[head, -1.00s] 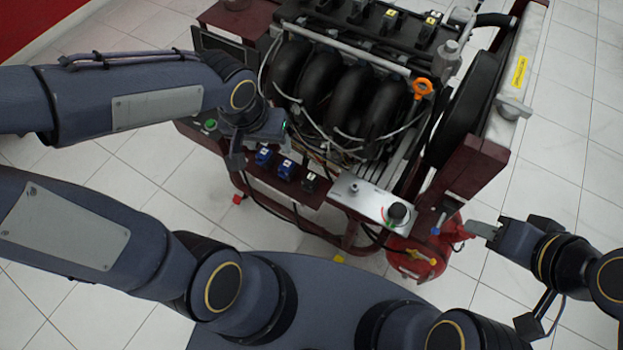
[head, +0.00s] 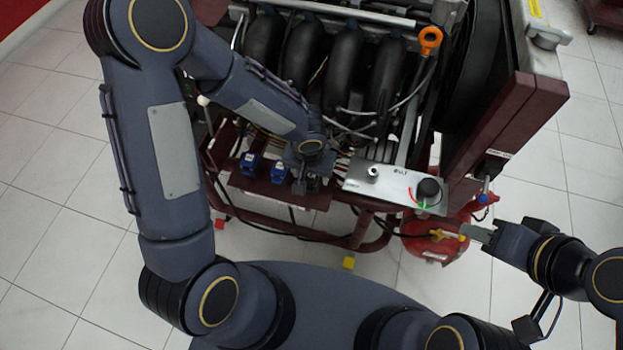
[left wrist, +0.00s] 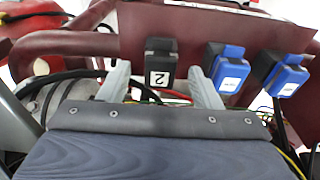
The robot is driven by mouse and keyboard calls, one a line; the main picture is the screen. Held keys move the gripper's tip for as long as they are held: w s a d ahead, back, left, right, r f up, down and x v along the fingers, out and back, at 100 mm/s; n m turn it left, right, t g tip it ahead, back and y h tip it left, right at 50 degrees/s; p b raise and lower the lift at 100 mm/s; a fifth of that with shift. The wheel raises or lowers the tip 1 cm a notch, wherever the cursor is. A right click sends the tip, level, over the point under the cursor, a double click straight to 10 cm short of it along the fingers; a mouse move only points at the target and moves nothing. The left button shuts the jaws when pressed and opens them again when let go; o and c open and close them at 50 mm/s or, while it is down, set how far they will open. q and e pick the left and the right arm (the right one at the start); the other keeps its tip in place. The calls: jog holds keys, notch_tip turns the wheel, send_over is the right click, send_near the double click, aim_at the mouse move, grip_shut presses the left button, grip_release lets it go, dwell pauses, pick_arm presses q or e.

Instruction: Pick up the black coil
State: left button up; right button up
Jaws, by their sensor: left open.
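The black coil, marked with a 2 on a white label, shows in the left wrist view (left wrist: 161,58), mounted on the dark red shelf (left wrist: 190,25). My left gripper (left wrist: 160,88) is open there, with one pale finger on each side of the coil's lower part. I cannot tell whether the fingers touch it. In the head view my left gripper (head: 301,180) is over the shelf's right part and hides most of the coil. My right gripper (head: 474,233) is at the right, away from the coil; its finger gap cannot be made out.
Two blue coils (head: 250,164) (head: 279,170) sit on the shelf left of the black one. A silver panel (head: 395,187) with a black knob is close on the right. The engine's black intake pipes (head: 305,55) rise behind. A red tank (head: 435,245) stands near my right gripper.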

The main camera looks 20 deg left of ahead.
pick_arm(q)
jog(key=shift+w+f, duration=0.15)
jog(key=shift+f, duration=0.7)
jog(key=shift+c, duration=0.5)
jog(key=c, duration=1)
jog(key=shift+r, duration=0.1)
jog(key=shift+c, duration=0.3)
